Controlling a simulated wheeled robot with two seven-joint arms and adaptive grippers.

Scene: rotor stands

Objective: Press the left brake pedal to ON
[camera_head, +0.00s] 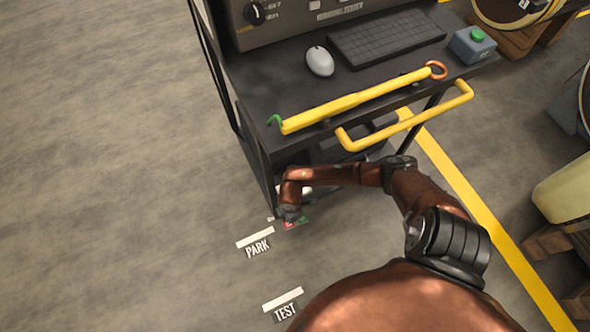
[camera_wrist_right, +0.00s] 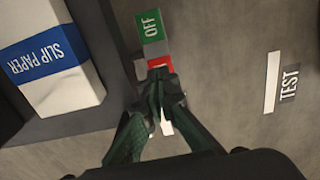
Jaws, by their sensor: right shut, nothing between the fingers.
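A small brake pedal at the foot of the cart has a green plate reading OFF (camera_wrist_right: 151,26) and a red plate (camera_wrist_right: 160,62), with a grey part between them. In the head view its red and green patches (camera_head: 297,222) show just below my right gripper (camera_head: 289,210). In the right wrist view my right gripper (camera_wrist_right: 158,78) is shut and empty, its fingertips at the red plate and covering part of it. I cannot tell whether they touch it. Any lettering on the red plate is hidden. My left gripper is not in view.
The dark cart (camera_head: 245,95) carries a yellow bar (camera_head: 350,100), a mouse (camera_head: 320,61) and a keyboard (camera_head: 388,38). A yellow handle (camera_head: 405,122) juts out above my right arm. A SLIP PAPER box (camera_wrist_right: 50,60) sits beside the pedal. PARK (camera_head: 257,248) and TEST (camera_head: 285,311) mark open floor.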

